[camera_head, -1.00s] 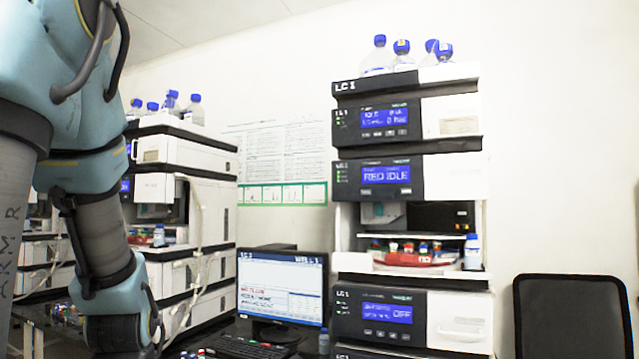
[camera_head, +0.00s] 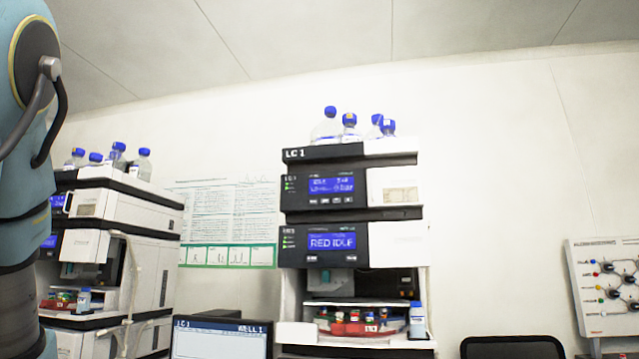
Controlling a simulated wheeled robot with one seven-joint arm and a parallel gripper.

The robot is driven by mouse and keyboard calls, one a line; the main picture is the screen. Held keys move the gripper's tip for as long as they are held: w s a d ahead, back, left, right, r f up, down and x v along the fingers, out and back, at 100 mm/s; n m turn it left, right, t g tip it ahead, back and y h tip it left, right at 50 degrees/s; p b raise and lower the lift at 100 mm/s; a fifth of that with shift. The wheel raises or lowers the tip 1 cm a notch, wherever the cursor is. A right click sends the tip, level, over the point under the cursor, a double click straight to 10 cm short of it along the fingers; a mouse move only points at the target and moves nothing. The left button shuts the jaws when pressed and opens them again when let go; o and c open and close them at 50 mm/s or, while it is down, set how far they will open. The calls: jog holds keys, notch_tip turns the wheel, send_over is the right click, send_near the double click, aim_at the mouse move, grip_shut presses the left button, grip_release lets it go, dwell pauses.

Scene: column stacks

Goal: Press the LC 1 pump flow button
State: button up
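The LC 1 stack (camera_head: 348,250) stands right of centre, labelled "LC 1" on its black top edge. Its upper module, which I take for the pump, has a dark panel (camera_head: 322,190) with a blue screen reading "IDLE" and a small row of buttons (camera_head: 332,200) below it. The button labels are too small to read. The module below has a panel (camera_head: 323,244) reading "RED IDLE". Part of my arm fills the left edge, apart from the stack. My gripper is not in view.
Blue-capped bottles (camera_head: 350,128) stand on top of the stack. Coloured vials (camera_head: 352,324) and a small blue-capped bottle (camera_head: 417,320) sit in its open bay. A monitor (camera_head: 221,338), a second stack (camera_head: 118,235), a chair back (camera_head: 512,347) and a knobbed wall panel (camera_head: 607,290) surround it.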

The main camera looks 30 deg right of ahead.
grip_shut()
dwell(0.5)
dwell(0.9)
